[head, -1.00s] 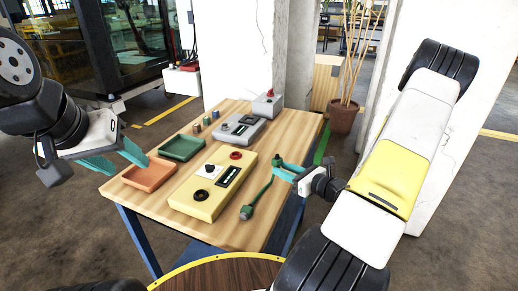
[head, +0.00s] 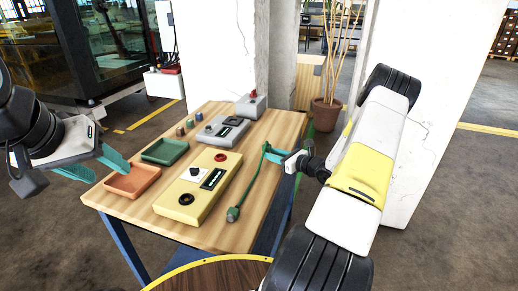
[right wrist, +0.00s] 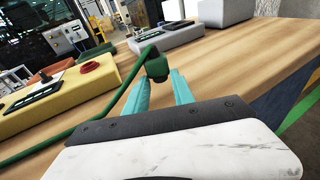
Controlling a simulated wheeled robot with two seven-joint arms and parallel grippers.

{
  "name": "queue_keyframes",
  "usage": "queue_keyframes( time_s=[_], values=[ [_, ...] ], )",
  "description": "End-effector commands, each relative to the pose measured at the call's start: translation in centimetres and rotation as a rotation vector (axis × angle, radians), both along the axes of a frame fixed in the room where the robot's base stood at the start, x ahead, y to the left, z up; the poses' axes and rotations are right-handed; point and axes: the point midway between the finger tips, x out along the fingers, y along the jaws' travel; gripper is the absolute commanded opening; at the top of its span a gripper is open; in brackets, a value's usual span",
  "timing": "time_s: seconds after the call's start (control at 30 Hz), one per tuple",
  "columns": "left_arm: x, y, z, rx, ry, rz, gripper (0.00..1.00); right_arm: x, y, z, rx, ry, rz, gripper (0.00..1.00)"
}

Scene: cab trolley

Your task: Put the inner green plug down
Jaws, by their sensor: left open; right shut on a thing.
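My right gripper (head: 272,154) is shut on a dark green plug (right wrist: 156,66) at the table's right side. A green cable (right wrist: 95,103) runs from the held plug toward the near end of the table. At its other end a second green plug (head: 233,214) lies on the wooden table top, right of the yellow box (head: 180,206). In the right wrist view the held plug sits between the teal fingertips; I cannot tell whether it touches the table. My left gripper (head: 108,168) is open and empty by the orange tray (head: 122,193).
A green tray (head: 165,159), several small blocks, a grey box (head: 215,139) with a display and a small grey box (head: 250,112) with a red button stand on the table (head: 282,133). A potted plant (head: 325,115) stands behind. A bare wooden strip runs along the table's right side.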

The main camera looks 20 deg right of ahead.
Motion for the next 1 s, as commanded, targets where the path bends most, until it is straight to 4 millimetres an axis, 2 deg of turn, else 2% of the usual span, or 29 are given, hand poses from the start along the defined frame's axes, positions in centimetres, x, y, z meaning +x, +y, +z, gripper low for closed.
queue_keyframes(
  time_s=[0.1, 0.33, 0.8, 0.83, 0.93, 1.0],
  values=[
    [0.0, 0.0, 0.0, 0.000, 0.000, 0.000, 0.52, 0.0, 0.0, -0.9, 0.000, -0.001, 0.000, 0.00],
    [0.0, 0.0, 0.0, 0.000, 0.000, 0.000, 0.52, 0.0, 0.0, -0.9, -0.001, -0.002, 0.000, 0.00],
    [0.0, 0.0, 0.0, 0.000, 0.000, 0.000, 0.52, 0.0, 0.0, -2.2, -0.001, 0.002, -0.001, 0.00],
    [0.0, 0.0, 0.0, 0.000, 0.000, 0.000, 0.52, -0.1, 0.0, -2.2, -0.002, 0.003, -0.001, 0.34],
    [0.0, 0.0, 0.0, 0.000, 0.000, 0.000, 0.52, -0.1, 0.0, -2.3, -0.002, 0.005, -0.001, 0.52],
    [0.0, 0.0, 0.0, 0.000, 0.000, 0.000, 0.52, -0.1, -0.1, -2.4, -0.002, 0.007, -0.003, 0.52]
  ],
)
